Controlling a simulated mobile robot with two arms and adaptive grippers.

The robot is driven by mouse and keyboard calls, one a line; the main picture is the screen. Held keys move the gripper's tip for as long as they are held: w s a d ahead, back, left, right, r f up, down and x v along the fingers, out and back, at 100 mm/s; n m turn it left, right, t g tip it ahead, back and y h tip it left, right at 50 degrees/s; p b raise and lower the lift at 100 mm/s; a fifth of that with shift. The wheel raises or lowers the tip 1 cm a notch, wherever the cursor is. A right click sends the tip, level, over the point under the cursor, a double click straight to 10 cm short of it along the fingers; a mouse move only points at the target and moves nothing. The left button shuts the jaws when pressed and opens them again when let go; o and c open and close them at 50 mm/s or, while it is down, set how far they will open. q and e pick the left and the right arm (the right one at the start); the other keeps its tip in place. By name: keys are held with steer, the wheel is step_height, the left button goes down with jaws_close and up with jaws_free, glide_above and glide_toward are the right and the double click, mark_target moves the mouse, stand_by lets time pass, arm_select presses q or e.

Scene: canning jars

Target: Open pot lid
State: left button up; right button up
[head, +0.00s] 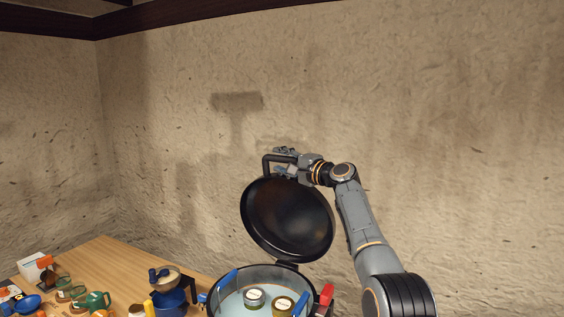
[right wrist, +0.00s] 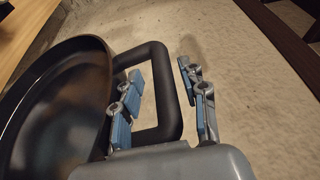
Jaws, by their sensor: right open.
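The black pot lid (head: 287,219) stands raised and steeply tilted above the back of the pot (head: 213,292), so the pot's mouth is uncovered. Two jars, one with a pale lid (head: 254,297) and one yellowish (head: 283,304), are inside the pot. My right gripper (head: 281,160) is at the lid's black handle (head: 266,165) at the top. In the right wrist view my right gripper (right wrist: 160,95) is open, with fingers on either side of the handle loop (right wrist: 174,105). The lid (right wrist: 58,110) fills the left of that view. My left gripper is not in view.
A wooden table (head: 105,262) extends left of the pot. A rough plaster wall (head: 420,120) stands behind.

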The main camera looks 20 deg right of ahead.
steer(key=shift+s+d+r, duration=0.1)
steer(key=v, duration=1.1)
steer(key=shift+s+d, duration=0.15)
steer(key=shift+s, duration=0.25)
